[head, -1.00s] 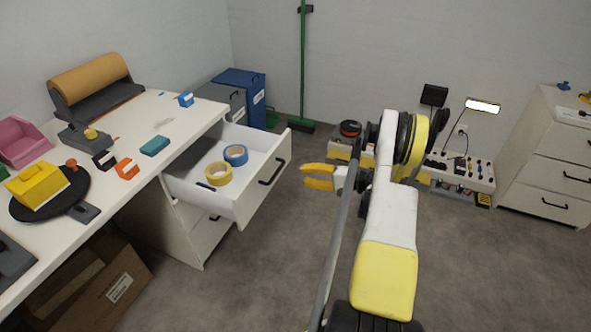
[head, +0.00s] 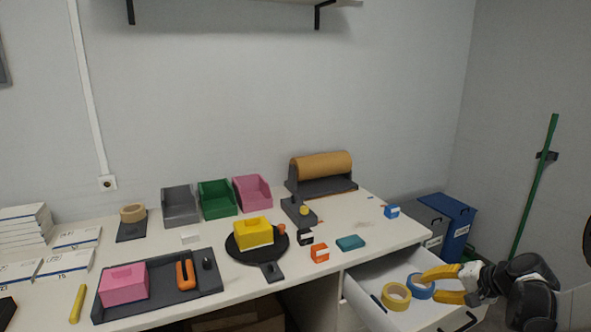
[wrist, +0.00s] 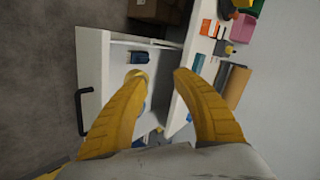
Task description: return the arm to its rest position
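My gripper (head: 447,284) shows at the lower right of the head view, its two yellow fingers pointing left above the open drawer. In the wrist view the fingers of my gripper (wrist: 157,75) are spread apart with nothing between their tips. The white drawer (head: 418,323) hangs open from the desk. In it lie a yellow tape roll (head: 386,301) and a blue tape roll (head: 410,291), partly covered by my fingers in the head view. The yellow roll also shows beyond the left finger in the wrist view (wrist: 138,73).
The white desk (head: 300,285) carries a black round stand (head: 233,248) with a yellow box, a dark tray (head: 215,285), colored bins and a brown paper roll (head: 322,165). Blue and grey bins (head: 458,222) stand beyond the drawer. A green broom (head: 533,190) leans at the right wall.

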